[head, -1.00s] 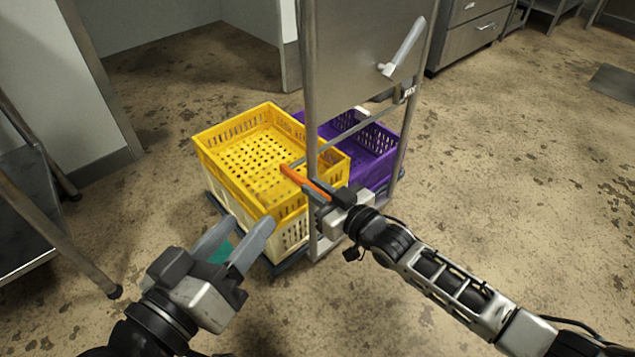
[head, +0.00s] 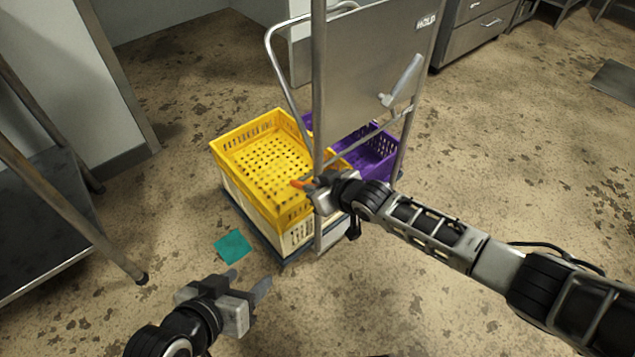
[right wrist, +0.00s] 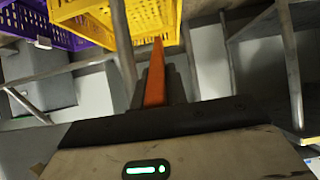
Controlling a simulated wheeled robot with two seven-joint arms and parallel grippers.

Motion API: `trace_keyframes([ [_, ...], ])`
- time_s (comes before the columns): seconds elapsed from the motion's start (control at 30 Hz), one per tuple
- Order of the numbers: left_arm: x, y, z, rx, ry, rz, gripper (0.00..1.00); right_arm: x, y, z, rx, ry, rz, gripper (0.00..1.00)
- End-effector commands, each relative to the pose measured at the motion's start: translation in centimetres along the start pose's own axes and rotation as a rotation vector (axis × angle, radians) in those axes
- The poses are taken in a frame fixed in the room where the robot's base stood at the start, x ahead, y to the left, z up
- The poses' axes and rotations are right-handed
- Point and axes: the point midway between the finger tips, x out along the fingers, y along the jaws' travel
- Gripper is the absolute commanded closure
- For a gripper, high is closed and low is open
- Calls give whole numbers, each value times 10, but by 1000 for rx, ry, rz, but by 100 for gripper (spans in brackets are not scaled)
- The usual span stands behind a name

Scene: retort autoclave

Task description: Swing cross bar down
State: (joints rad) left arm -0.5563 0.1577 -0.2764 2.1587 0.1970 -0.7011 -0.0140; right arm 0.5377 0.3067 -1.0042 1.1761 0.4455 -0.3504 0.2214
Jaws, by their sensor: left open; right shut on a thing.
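A steel frame stands behind and beside the crates. A thin slanted bar (head: 372,135), which looks like the cross bar, runs between its two posts below a steel panel (head: 365,75). My right gripper (head: 310,187) is at the near post and shut on an orange piece (head: 297,184) that pokes out toward the yellow crate. The orange piece also shows in the right wrist view (right wrist: 154,75), pointing away from the gripper. Whether it belongs to the cross bar, I cannot tell. My left gripper (head: 248,281) is open and empty, low over the floor.
A yellow crate (head: 228,150) sits left of the frame and a purple crate (head: 378,165) behind it. A curved tube (head: 278,75) rises beyond the near post. A teal sheet (head: 233,246) lies on the floor. A metal table (head: 60,215) stands left.

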Motion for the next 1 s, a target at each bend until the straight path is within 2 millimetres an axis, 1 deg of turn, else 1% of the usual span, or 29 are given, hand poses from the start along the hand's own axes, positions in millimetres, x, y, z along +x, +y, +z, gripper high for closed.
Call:
trace_keyframes([
  [0.1,-3,0,-3,1,8,-3,46,0,1,0,1,-13,1,100],
  [0.43,-3,0,-3,1,10,-4,46,0,0,1,2,-15,1,100],
  [0.47,-3,0,-3,1,10,-4,46,0,0,1,2,-14,1,80],
  [0.5,-3,0,-3,1,10,-4,46,0,0,1,2,-14,1,69],
  [0.53,-3,0,-3,1,10,-4,46,0,0,1,2,-14,1,64],
  [0.83,-4,0,-4,1,12,-4,46,-1,0,-1,1,-12,0,64],
  [0.93,-8,1,-10,4,19,-7,46,-10,0,-1,1,-12,0,64],
  [1.0,-13,1,-18,7,35,-12,46,-20,0,-2,2,-13,0,64],
])
